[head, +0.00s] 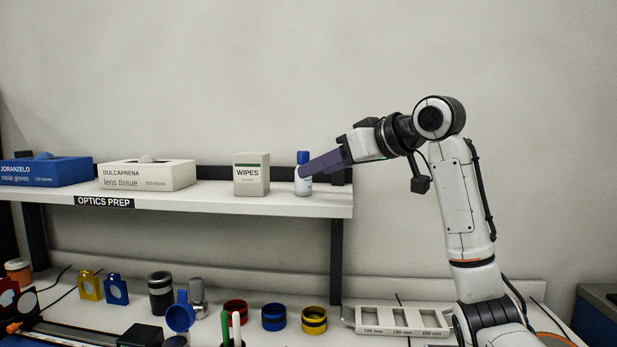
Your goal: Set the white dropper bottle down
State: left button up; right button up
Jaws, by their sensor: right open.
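The white dropper bottle (303,187) with a blue cap stands upright near the right end of the optics prep shelf (270,206). Its base appears to rest on the shelf board. My right gripper (306,170) reaches in from the right with its purple fingers at the bottle's middle. The gripper is open, and its near finger covers part of the bottle. Whether a finger still touches the bottle cannot be told. My left gripper is not in view.
A wipes box (251,176) stands close left of the bottle. A lens tissue box (147,175) and a blue glove box (46,172) are farther left. Below, the bench holds coloured rings, including a yellow one (314,319), and a white tray (400,320). The shelf ends just right of the bottle.

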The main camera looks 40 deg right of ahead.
jog(key=v, duration=0.5)
jog(key=shift+s+r, duration=0.15)
jog(key=shift+s, duration=0.25)
jog(key=shift+s+r, duration=0.1)
jog(key=shift+s, duration=0.15)
dwell(0.7)
